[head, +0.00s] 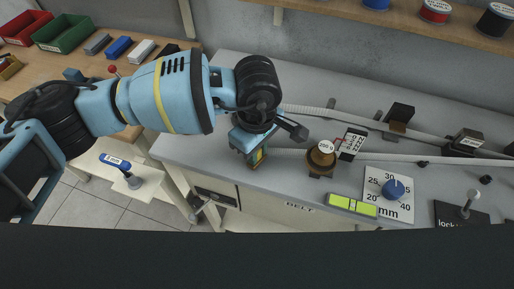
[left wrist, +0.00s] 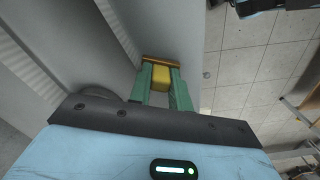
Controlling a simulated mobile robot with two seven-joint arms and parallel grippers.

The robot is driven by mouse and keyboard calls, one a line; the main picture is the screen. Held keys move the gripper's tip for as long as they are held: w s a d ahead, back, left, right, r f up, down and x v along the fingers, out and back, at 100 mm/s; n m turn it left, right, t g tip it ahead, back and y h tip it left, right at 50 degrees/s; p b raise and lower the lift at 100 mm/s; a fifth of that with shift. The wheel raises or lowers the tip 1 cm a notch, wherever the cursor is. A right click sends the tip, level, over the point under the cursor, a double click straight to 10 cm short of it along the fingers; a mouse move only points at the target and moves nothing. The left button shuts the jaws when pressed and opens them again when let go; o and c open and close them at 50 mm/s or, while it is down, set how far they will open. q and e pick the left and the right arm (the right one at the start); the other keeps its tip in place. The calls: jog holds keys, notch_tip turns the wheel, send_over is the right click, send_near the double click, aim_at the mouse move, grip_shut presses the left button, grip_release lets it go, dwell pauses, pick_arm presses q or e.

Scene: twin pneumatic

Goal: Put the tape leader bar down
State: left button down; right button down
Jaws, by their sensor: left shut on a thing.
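My left gripper (head: 254,156) is at the front edge of the grey bench, left of the brass weight. It is shut on the tape leader bar, a small brown and yellow piece (head: 257,166). In the left wrist view the green fingers (left wrist: 160,88) pinch its yellow block (left wrist: 160,76), with the brown bar (left wrist: 161,60) across their tips. Whether the bar touches anything beyond the fingers I cannot tell. Two pale tapes (head: 345,119) run along the bench to the right; their left ends are partly hidden by my wrist. My right gripper is not in view.
The brass 250 g weight (head: 321,158) stands close to the right of my gripper. A yellow-green level (head: 352,205), a blue dial (head: 393,189) and a lock lever (head: 468,205) are further right. A blue-handled tool (head: 116,161) is at the lower left.

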pick_arm(q)
jog(key=c, duration=1.3)
grip_release()
notch_tip(320, 180, up, 12)
jog(key=shift+b, duration=0.35)
